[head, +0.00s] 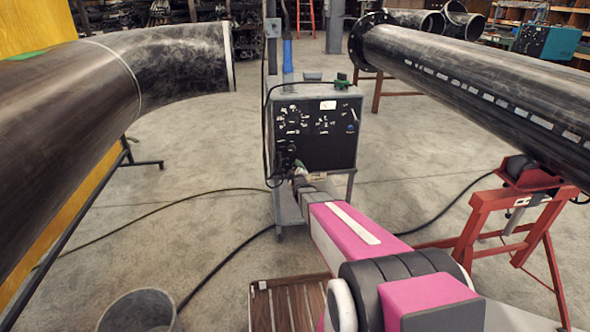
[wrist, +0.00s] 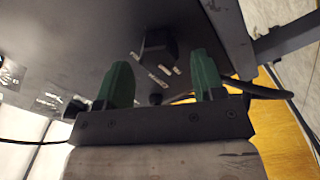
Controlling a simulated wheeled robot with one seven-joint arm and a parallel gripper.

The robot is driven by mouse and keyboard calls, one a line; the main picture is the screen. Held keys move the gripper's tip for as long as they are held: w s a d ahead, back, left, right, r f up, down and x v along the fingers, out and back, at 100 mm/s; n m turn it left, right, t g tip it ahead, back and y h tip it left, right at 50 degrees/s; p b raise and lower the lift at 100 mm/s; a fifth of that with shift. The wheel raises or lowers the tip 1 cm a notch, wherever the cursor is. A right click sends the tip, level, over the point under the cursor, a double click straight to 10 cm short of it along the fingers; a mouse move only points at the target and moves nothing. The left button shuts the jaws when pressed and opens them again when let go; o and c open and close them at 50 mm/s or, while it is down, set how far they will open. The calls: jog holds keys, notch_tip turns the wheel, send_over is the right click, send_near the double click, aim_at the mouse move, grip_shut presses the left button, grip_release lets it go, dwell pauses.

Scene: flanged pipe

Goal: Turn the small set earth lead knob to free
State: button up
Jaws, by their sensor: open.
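The small set (head: 316,128) is a grey machine with a black front panel carrying several dials and white markings, at the middle of the head view. My gripper (head: 288,160) is at the lower left of that panel. In the wrist view, my gripper's two green fingers (wrist: 162,62) are open and apart. A black knob (wrist: 158,48) with white marks beside it lies between and beyond the fingertips. I cannot tell whether the fingers touch it. Labels are unreadable, so I cannot confirm which is the earth lead knob.
A cable (wrist: 262,90) runs behind the right finger. Large black pipes flank the set, an elbow pipe (head: 180,62) left and a flanged pipe (head: 470,75) right on a red stand (head: 500,215). A bucket (head: 140,312) and cables lie on the floor.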

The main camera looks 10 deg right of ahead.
jog(key=s, duration=0.9)
jog(key=s+r+m+g, duration=0.1)
jog(key=s+m+g, duration=1.1)
jog(key=s, duration=1.5)
jog(key=g, duration=0.6)
jog(key=shift+d+r, duration=0.2)
jog(key=shift+r, duration=0.1)
